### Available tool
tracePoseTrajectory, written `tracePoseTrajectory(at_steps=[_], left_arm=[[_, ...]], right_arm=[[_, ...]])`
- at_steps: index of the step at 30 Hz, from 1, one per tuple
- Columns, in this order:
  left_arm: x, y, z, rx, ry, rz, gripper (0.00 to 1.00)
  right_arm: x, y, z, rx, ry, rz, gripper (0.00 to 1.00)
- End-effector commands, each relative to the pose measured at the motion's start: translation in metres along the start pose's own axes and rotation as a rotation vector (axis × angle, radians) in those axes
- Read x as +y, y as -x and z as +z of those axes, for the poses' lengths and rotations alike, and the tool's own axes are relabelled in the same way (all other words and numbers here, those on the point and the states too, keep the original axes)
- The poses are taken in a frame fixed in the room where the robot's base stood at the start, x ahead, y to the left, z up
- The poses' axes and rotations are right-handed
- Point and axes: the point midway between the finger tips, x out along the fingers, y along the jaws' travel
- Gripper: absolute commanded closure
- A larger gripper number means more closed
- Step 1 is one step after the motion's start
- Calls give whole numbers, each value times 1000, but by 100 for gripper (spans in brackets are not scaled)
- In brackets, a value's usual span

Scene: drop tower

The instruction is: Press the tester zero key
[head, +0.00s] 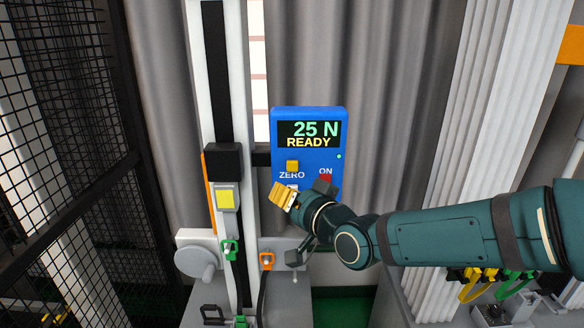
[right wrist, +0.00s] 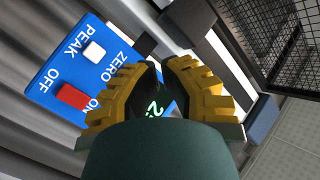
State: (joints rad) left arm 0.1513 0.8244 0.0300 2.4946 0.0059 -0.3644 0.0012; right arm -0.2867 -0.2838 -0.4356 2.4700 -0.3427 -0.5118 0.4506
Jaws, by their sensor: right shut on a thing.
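The tester (head: 309,118) is a blue box on the drop tower. Its display reads "25 N READY". A yellow key (head: 292,166) sits just above the word ZERO. My right gripper (head: 281,196) is in front of the tester's lower part, its yellow ridged fingertips a little below the yellow key in the picture. Whether they touch the tester is unclear. In the right wrist view the fingertips (right wrist: 162,66) nearly meet, with green display digits showing between them. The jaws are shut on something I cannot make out. The yellow key is hidden there. My left gripper is not in view.
A red switch (right wrist: 73,96) marked ON and OFF and a white key (right wrist: 94,52) by PEAK are close to the fingers. The tower's black carriage (head: 223,162) with a yellow square stands left. A mesh guard (head: 70,130) closes the far left.

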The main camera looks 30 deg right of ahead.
Motion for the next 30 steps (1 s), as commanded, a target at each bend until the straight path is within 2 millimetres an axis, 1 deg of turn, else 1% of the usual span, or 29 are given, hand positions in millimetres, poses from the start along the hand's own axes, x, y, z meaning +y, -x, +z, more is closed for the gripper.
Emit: tracePoseTrajectory(at_steps=[5, 8, 14, 21, 24, 30], left_arm=[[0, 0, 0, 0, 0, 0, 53], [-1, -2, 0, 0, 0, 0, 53], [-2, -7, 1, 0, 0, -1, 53], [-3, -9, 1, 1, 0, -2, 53], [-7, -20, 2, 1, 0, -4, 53], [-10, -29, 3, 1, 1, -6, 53]], right_arm=[[1, -2, 0, 0, 1, 0, 100], [3, -6, -3, 0, 0, 0, 100], [13, -25, -12, -1, 2, 1, 100], [26, -50, -26, -1, 4, 2, 100], [33, -59, -28, 0, 3, 0, 100], [38, -68, -35, -1, 1, 1, 100]])
